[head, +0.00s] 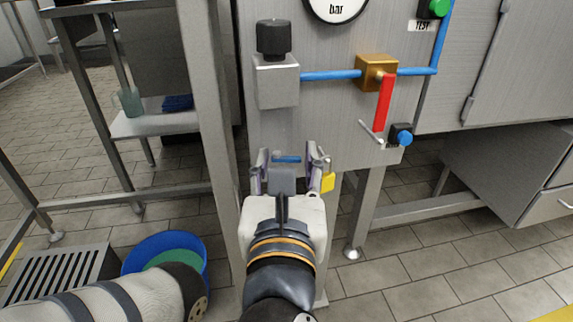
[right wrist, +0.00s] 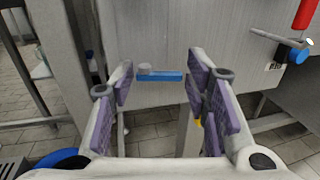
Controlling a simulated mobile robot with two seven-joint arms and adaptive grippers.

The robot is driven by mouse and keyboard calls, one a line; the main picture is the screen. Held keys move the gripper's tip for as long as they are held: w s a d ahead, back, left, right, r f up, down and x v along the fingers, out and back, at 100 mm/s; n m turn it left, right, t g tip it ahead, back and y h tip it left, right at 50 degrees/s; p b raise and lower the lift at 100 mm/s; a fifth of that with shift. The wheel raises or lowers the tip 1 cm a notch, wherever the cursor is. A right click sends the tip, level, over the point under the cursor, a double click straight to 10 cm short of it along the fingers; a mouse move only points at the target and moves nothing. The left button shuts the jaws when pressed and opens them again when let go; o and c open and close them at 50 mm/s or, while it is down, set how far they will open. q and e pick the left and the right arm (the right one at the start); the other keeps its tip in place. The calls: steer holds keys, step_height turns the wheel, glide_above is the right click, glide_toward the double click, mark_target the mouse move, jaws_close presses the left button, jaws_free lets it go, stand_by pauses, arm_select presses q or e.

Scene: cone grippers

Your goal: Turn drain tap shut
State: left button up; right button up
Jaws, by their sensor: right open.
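A small tap with a flat blue lever (head: 287,159), which looks like the drain tap, sits low on the steel panel. The lever lies about level. My right gripper (head: 290,165) is open, with one finger on each side of the lever in the head view. In the right wrist view the blue lever (right wrist: 160,76) shows in the gap between the padded fingers (right wrist: 160,90), beyond the tips and apart from both pads. The tap's body is mostly hidden in the head view. My left arm enters at lower left; its gripper is not seen.
A brass valve (head: 377,72) with a red lever (head: 383,102) and a blue knob (head: 401,135) with a thin metal bar are up to the right. A yellow padlock (head: 328,181) hangs beside my right finger. A blue basin (head: 165,243) stands on the floor.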

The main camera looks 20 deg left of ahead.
steer(key=c, duration=0.9)
steer(key=shift+w+d+r+n+g+y+p, duration=0.15)
steer(key=shift+n+g+y+p, duration=0.3)
steer(key=shift+n+y, duration=0.55)
steer(key=shift+n+g+y, duration=0.4)
steer(key=shift+g+y, duration=0.15)
steer(key=shift+y, duration=0.45)
steer(key=shift+f, duration=0.2)
steer(key=o, duration=0.9)
